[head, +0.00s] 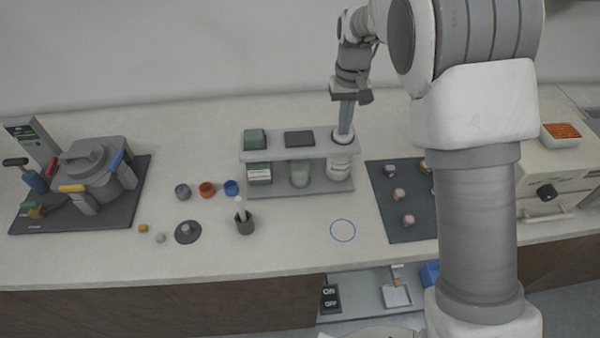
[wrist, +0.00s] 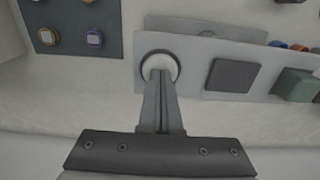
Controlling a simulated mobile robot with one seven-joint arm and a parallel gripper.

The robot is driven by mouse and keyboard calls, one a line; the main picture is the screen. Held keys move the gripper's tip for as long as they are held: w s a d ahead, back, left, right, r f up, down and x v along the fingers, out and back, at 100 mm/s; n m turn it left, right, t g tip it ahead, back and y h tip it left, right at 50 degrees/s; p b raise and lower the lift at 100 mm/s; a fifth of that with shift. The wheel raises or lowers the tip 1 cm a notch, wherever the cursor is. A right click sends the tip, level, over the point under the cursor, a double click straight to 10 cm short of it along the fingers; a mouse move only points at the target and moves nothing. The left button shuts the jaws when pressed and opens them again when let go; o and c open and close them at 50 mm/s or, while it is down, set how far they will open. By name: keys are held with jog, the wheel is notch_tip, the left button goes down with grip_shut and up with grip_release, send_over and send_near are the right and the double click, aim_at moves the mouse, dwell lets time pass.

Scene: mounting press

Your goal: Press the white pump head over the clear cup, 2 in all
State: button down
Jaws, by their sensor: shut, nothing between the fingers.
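A grey two-level rack (head: 272,153) stands at the middle of the counter. The round white pump head (head: 338,139) is at the right end of its upper shelf; in the wrist view the white pump head (wrist: 152,66) has a dark ring around it. My gripper (head: 344,131) is shut and points down, its tips at the pump head; they also show in the wrist view (wrist: 161,73). I cannot tell whether they touch it. Below stands a whitish container (head: 340,165), possibly the clear cup, partly hidden by the upper shelf.
The upper shelf also carries a green block (head: 255,138) and a dark square pad (head: 299,138). A dark mat (head: 385,215) with several small knobs lies right of the rack. A blue ring (head: 343,230) marks bare counter in front. A cooker-like pot (head: 97,170) stands left.

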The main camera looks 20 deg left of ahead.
jog(key=shift+r+p, duration=1.4)
jog(key=shift+r, duration=0.3)
jog(key=shift+f, duration=0.15)
jog(key=shift+f+b, duration=1.1)
jog(key=shift+f, duration=0.55)
jog(key=shift+r, duration=0.15)
jog(key=shift+r+p, duration=1.4)
jog(key=shift+r, duration=0.25)
jog(key=shift+r, duration=0.1)
